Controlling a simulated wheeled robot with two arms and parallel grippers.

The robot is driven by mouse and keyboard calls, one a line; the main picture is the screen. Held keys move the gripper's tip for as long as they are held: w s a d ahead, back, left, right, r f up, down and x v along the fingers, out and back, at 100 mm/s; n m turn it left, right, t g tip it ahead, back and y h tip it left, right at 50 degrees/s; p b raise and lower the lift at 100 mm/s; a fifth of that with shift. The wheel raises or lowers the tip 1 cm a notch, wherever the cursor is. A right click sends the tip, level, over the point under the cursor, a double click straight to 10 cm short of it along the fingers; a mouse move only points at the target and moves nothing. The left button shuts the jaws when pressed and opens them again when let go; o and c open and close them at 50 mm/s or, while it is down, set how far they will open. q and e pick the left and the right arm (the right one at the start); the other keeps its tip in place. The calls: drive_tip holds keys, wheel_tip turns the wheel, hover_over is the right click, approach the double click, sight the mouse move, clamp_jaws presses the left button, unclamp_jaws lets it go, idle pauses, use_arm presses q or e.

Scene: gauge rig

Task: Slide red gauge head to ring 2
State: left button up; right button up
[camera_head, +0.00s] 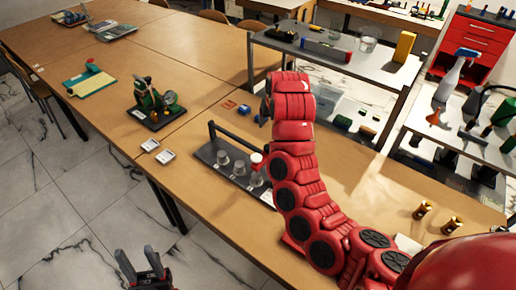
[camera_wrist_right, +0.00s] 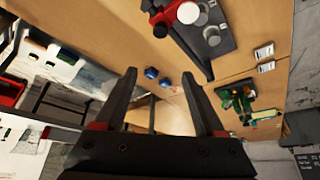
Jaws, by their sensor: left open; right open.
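The gauge rig (camera_head: 205,155) is a dark base with a rail and several grey round pieces, standing on the wooden table. The red gauge head (camera_head: 256,158), with a white part, is at the rig's right end, partly hidden by my right arm. In the right wrist view the red gauge head (camera_wrist_right: 184,12) and the rig (camera_wrist_right: 216,42) are at the top. My right gripper (camera_wrist_right: 166,88) is open and empty, apart from the rig. My left gripper (camera_head: 137,256) is open and empty, low over the floor side. Ring numbers cannot be read.
A green device (camera_head: 152,108) on a black tray and two small white cards (camera_head: 157,151) lie left of the rig. Small blue and red pieces (camera_head: 236,107) lie behind it. Brass cylinders (camera_head: 453,225) stand at right. A grey shelf (camera_head: 330,58) rises behind. Table in front of the rig is clear.

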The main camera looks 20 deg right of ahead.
drive_tip(key=s, duration=0.2)
drive_tip(key=g+b, duration=0.1)
drive_tip(key=b, duration=0.3)
approach(268, 147)
drive_tip(key=p+x, duration=0.2)
drive_tip(key=x, duration=0.4)
drive_tip(key=shift+w+f+p, duration=0.1)
drive_tip(key=shift+f+p, duration=0.2)
drive_tip(key=shift+x, duration=0.95)
clamp_jaws()
drive_tip(key=shift+w, duration=0.1)
